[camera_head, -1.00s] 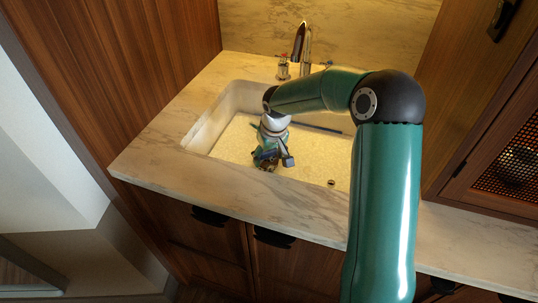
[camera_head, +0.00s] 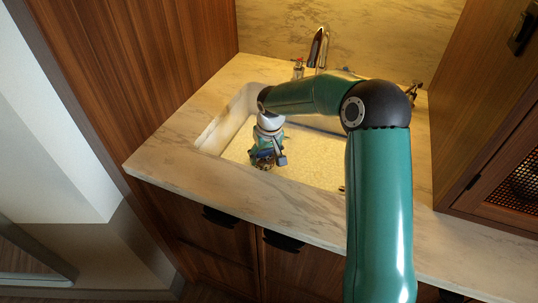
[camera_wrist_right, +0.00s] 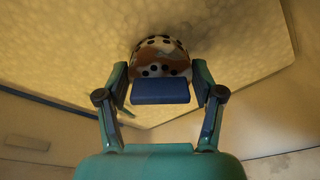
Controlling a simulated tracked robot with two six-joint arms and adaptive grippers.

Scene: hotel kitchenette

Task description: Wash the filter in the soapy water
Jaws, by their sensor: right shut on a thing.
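The filter (camera_wrist_right: 160,58) is a rounded brown-and-white piece with dark holes in the right wrist view. My right gripper (camera_wrist_right: 160,78) is shut on it, with a finger on each side. The soapy water (camera_head: 318,160) is a pale, bubbly surface filling the sink basin, and foam (camera_wrist_right: 215,25) lies behind the filter in the wrist view. In the head view my right gripper (camera_head: 263,161) points down over the front left of the basin. It largely hides the filter there, and I cannot tell how deep the filter sits. My left gripper is out of view.
The sink (camera_head: 222,126) is set in a marble counter (camera_head: 172,152). A chrome faucet (camera_head: 318,48) stands behind it. A wooden wall (camera_head: 130,60) rises at the left and a cabinet (camera_head: 480,110) at the right. My right arm hides part of the basin.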

